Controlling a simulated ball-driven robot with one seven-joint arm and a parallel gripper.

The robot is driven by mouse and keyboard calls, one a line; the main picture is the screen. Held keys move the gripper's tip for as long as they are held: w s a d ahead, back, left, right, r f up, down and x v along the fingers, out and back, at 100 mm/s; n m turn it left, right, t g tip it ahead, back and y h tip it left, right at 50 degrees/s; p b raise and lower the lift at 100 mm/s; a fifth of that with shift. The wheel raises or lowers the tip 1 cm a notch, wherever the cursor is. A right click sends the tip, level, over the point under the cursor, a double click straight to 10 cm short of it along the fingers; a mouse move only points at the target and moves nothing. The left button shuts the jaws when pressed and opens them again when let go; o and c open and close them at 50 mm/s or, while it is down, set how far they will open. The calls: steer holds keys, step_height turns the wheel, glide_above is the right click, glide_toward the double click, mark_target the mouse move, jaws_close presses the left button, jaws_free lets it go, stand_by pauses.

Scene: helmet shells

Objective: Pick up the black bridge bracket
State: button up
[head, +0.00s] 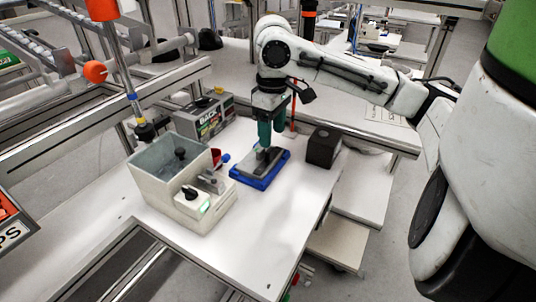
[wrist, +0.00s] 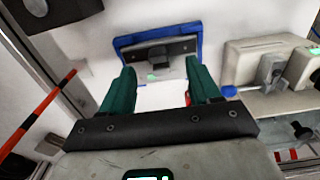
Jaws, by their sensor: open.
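The black bridge bracket (wrist: 160,52) appears in the wrist view as a dark bar with a raised middle block. It lies across a grey plate in a blue tray (wrist: 124,41). The blue tray (head: 246,181) also shows on the white table in the head view, with a dark piece (head: 262,155) on its grey plate. My gripper (head: 270,145) points down over the tray, its green fingers partly hiding what lies there. In the wrist view my gripper (wrist: 160,72) is open and empty, with the bracket beyond the gap between its fingertips.
A black box (head: 323,147) stands right of the tray. A beige bin (head: 165,195) with a clear top and a unit with a black knob (head: 190,192) stand to the left. A grey labelled box (head: 207,117) is behind. The table front is clear.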

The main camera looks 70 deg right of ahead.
mark_target(271, 150)
steer(key=f, duration=0.7)
steer(key=shift+w+d+f, duration=0.15)
steer(key=shift+d, duration=0.1)
steer(key=c, duration=1)
steer(key=shift+c, duration=0.2)
